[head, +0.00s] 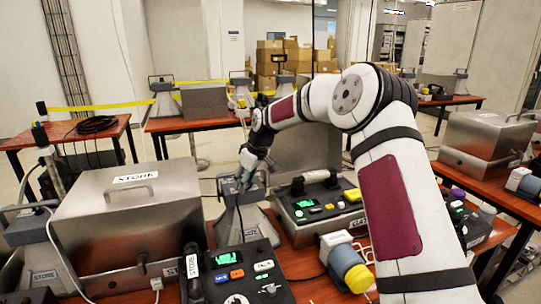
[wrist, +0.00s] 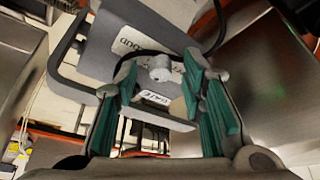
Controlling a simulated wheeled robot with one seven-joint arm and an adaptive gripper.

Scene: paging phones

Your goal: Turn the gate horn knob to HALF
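The gate horn (head: 243,222) is a grey horn on the table in the head view, between the STORE box and a phone console. In the wrist view the horn (wrist: 135,32) fills the upper middle, with a GATE label (wrist: 153,98) and a LOUD mark (wrist: 130,48) upside down. Its small grey knob (wrist: 160,68) lies between my fingertips. My gripper (head: 246,176) is at the top of the horn in the head view. In the wrist view my gripper (wrist: 161,80) is open, with a green-padded finger on each side of the knob. Contact cannot be told. The knob's pointer is unclear.
A steel STORE box (head: 125,215) stands left of the horn, with a STORE horn (head: 42,255) beyond it. A phone console (head: 238,275) is in front and another console (head: 318,207) is to the right.

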